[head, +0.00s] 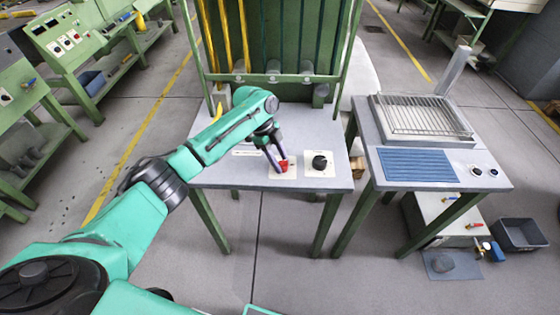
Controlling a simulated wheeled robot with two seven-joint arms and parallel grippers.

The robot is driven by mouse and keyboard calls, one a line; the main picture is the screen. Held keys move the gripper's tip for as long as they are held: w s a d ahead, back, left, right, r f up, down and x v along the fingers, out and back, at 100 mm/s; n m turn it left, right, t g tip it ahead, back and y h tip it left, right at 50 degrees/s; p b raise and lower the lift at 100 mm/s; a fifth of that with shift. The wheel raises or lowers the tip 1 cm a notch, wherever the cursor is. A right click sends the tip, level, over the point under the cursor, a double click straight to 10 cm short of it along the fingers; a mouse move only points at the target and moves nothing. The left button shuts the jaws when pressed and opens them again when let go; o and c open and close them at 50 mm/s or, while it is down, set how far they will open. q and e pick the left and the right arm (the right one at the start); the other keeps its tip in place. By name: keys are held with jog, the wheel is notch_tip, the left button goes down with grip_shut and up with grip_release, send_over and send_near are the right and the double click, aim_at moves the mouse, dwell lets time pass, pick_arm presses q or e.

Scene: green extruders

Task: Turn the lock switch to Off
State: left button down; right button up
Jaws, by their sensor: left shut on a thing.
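A red lock switch (283,165) sits on a light plate near the front edge of the grey table (215,175) in the head view. My left gripper (278,163) reaches down over it from the left. Its dark fingers are shut on the red switch and hide part of it. Any labels around the switch are too small to read. A black knob (320,162) sits on its own light plate just right of the red switch, apart from the gripper. My right gripper is not in view.
A green frame with yellow and green rods (243,35) rises behind the table. A second table on the right holds a wire rack (420,115) and a blue ribbed mat (417,165). A dark bin (520,235) stands on the floor. Green machines (75,40) stand at the left.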

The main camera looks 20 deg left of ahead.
pick_arm(q)
jog(key=shift+c, duration=2.3)
grip_release()
jog(key=shift+d, duration=0.1)
jog(key=b+v, duration=0.1)
jog(key=v, duration=1.3)
jog(key=shift+r, duration=0.3)
